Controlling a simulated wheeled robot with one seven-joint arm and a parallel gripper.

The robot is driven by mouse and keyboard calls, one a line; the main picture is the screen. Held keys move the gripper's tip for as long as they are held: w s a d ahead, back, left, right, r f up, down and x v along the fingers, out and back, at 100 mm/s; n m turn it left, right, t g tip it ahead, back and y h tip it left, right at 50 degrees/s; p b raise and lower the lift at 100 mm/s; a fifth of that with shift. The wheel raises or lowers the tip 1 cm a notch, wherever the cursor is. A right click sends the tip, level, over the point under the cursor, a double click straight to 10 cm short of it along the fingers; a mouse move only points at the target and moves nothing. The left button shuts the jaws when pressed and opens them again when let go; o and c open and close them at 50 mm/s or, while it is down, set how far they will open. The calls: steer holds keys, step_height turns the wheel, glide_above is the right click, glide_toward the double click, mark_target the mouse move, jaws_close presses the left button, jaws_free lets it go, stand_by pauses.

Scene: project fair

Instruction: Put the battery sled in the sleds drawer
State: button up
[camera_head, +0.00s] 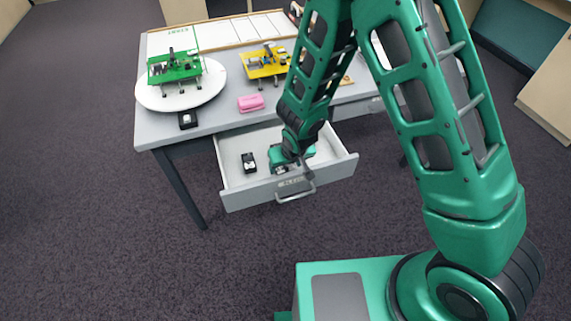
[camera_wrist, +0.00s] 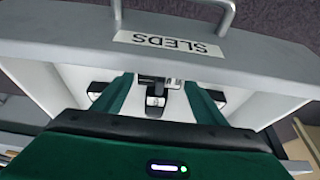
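The sleds drawer (camera_head: 248,199) is pulled open at the front of the table; its SLEDS label (camera_wrist: 170,43) shows upside down in the wrist view. My gripper (camera_head: 288,168) is down at the drawer, just behind its front panel. In the wrist view a small black and white battery sled (camera_wrist: 155,100) shows between my green fingers (camera_wrist: 160,83); I cannot tell whether they grip it. Another black sled (camera_head: 248,162) lies on the drawer floor to the left of my gripper. Small dark pieces also show beside both fingers in the wrist view, partly hidden.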

steer(key=shift+o, duration=0.2)
steer(key=v, duration=1.2)
steer(key=shift+r, duration=0.1)
steer(key=shift+d, duration=0.1)
steer(key=s+d+r+m+h, duration=0.1)
steer(key=d+r, duration=0.3)
steer(key=d, duration=0.3)
steer(key=s+d+r+m+g+h, duration=0.1)
steer(key=d+r+m, duration=0.15)
steer(key=d, duration=0.55)
steer(key=s+d+r+m, duration=0.1)
steer(key=d+r, duration=0.3)
steer(key=d, duration=0.3)
steer(key=s+d+r+m+g, duration=0.1)
steer(key=s+d+r, duration=0.2)
steer(key=s, duration=0.4)
steer(key=s+d+r+m+g, duration=0.1)
steer(key=s+d+r+m, duration=0.1)
steer(key=s+d, duration=0.4)
steer(key=s+d+r+m+g+y, duration=0.1)
steer(key=s+d+r, duration=0.3)
steer(key=s, duration=0.4)
steer(key=shift+d+m, duration=0.4)
steer(key=shift+m, duration=0.15)
steer(key=shift+s, duration=0.1)
